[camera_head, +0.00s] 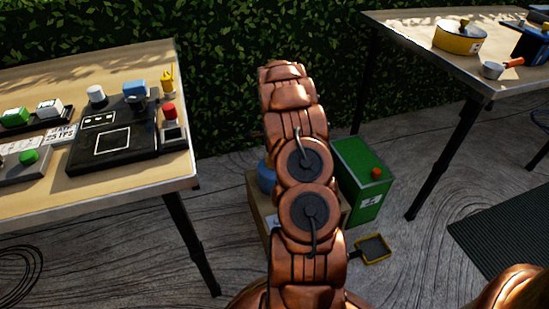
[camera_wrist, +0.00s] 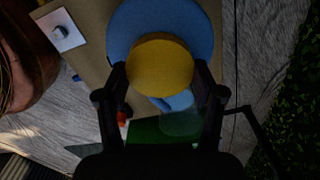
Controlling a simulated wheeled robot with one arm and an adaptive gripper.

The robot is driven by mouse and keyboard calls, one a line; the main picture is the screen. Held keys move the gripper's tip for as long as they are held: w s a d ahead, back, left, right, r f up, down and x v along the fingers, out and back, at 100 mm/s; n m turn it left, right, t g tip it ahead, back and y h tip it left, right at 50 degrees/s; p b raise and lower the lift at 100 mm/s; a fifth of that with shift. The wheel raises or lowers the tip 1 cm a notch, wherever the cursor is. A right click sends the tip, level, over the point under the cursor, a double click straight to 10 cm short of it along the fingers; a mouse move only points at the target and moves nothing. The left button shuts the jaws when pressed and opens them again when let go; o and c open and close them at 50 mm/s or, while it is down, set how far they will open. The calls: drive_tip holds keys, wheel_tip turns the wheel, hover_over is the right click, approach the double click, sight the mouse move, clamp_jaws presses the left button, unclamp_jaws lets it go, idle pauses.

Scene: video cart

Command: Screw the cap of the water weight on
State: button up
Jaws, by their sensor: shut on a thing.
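The water weight is a blue rounded body (camera_head: 266,176) on a cardboard box, mostly hidden behind my arm in the head view. In the wrist view the blue body (camera_wrist: 122,32) shows from above as a wide disc. A round yellow cap (camera_wrist: 160,66) overlaps the lower part of that disc. My gripper (camera_wrist: 160,76) has one finger on each side of the cap and is shut on it. I cannot tell how the cap sits on the opening beneath. My gripper is hidden by my arm in the head view.
The cardboard box (camera_head: 262,205) stands on the floor beside a green can (camera_head: 357,203) with a red cap. A small yellow-framed tray (camera_head: 372,249) lies in front. A cluttered table (camera_head: 120,190) stands left, another table (camera_head: 400,32) back right. A hedge closes the back.

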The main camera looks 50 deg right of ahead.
drive_tip(key=m, duration=0.4)
drive_tip(key=shift+p, duration=0.4)
drive_tip(key=o, duration=1.2)
drive_tip(key=shift+r+n+p, duration=0.15)
drive_tip(key=shift+n+p, duration=0.4)
drive_tip(key=shift+n, duration=0.15)
drive_tip(key=shift+n+p, duration=0.3)
drive_tip(key=shift+n, duration=0.7)
